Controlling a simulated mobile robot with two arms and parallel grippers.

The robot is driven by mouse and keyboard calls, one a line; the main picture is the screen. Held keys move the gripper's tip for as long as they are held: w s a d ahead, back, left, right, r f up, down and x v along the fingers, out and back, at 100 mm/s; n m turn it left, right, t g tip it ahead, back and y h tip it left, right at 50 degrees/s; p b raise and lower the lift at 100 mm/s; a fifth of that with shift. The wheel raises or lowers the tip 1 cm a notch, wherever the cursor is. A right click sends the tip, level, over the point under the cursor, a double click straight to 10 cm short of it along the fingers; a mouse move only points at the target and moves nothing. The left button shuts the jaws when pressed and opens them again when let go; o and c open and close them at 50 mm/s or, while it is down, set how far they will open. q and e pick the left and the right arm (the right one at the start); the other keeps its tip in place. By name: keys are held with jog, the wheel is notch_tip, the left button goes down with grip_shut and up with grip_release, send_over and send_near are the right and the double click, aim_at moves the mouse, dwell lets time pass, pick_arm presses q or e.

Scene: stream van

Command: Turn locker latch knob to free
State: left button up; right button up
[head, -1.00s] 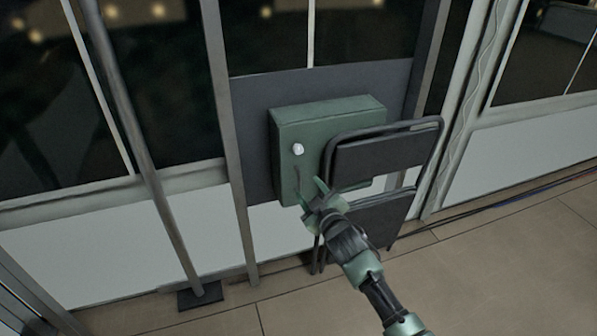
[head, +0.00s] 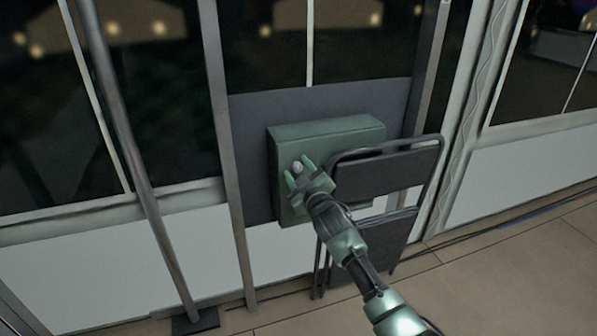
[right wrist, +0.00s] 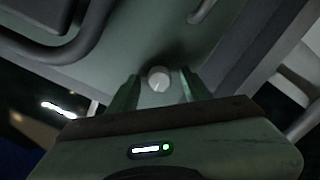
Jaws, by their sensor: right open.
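The green locker box (head: 330,132) is mounted on a dark panel. Its pale round latch knob (head: 297,166) is on the front face, and it also shows in the right wrist view (right wrist: 158,78) with a thin line across it. My right gripper (head: 298,172) is open in front of the box, its fingertips on either side of the knob in the picture. In the right wrist view the two fingers (right wrist: 160,90) flank the knob with gaps on both sides. I cannot tell whether the tips reach past the knob. My left gripper is not in view.
A dark folding chair (head: 385,172) leans right beside the box, close to my right wrist. A metal pole (head: 135,150) stands at left on a dark foot. Cables (head: 480,222) run along the floor at right. The tiled floor in front is mostly clear.

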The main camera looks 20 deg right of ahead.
grip_shut()
jog(key=shift+n, duration=0.4)
jog(key=n+p, duration=0.2)
jog(key=n, duration=0.7)
jog(key=shift+f+p, duration=0.1)
jog(key=shift+p, duration=0.2)
jog(key=n, duration=0.5)
jog(key=shift+f+p, duration=0.1)
jog(key=shift+p, duration=0.3)
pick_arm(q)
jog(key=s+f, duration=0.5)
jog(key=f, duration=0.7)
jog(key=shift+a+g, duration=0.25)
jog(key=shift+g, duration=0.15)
pick_arm(e)
jog(key=shift+n, duration=1.6)
